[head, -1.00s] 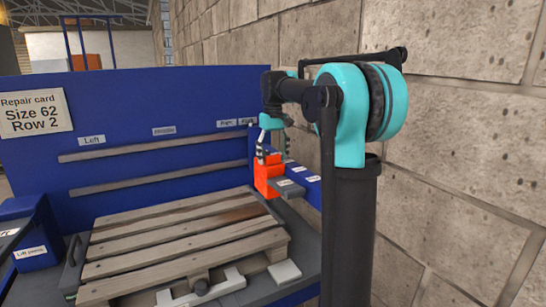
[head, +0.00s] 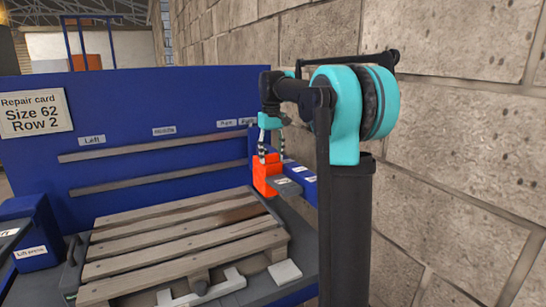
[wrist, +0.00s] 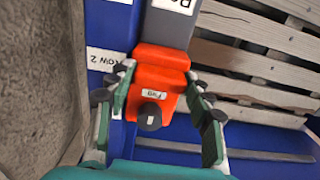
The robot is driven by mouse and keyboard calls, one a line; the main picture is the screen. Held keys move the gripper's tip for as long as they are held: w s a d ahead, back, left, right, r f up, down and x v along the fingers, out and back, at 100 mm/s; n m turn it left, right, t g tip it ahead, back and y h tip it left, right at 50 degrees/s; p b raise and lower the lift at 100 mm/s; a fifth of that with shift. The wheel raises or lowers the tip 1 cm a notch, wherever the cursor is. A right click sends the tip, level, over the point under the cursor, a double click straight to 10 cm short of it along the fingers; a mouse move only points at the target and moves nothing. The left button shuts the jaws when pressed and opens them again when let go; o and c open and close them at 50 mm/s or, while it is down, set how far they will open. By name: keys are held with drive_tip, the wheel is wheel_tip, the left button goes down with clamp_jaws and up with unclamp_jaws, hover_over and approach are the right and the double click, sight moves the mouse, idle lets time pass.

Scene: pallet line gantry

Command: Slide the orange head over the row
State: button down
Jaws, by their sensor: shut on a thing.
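The orange head (head: 266,176) sits on a blue rail at the right end of the bench, beside the pallet's far right corner. A grey arm (head: 287,187) sticks out from it. My gripper (head: 270,155) comes down on the head from above. The head carries a small white label and a black knob (wrist: 149,116). A "Row 2" label (wrist: 106,60) is on the blue rail beside the head.
The wooden pallet (head: 185,240) lies on the bench, left of the head, with a dark patch on one board. A repair card (head: 36,113) reads "Size 62 Row 2". A blue back panel (head: 120,170) stands behind. A block wall (head: 460,160) is close on the right.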

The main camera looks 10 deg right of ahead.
drive_tip(key=w, duration=0.2)
drive_tip(key=w+a, duration=0.1)
drive_tip(key=w, duration=0.1)
drive_tip(key=w+a, duration=0.1)
drive_tip(key=w, duration=0.2)
drive_tip(key=shift+a, duration=0.15)
drive_tip(key=shift+w, duration=0.1)
drive_tip(key=c, duration=0.6)
unclamp_jaws()
drive_tip(key=shift+c, duration=0.2)
drive_tip(key=shift+r, duration=0.1)
wheel_tip(320, 180, up, 12)
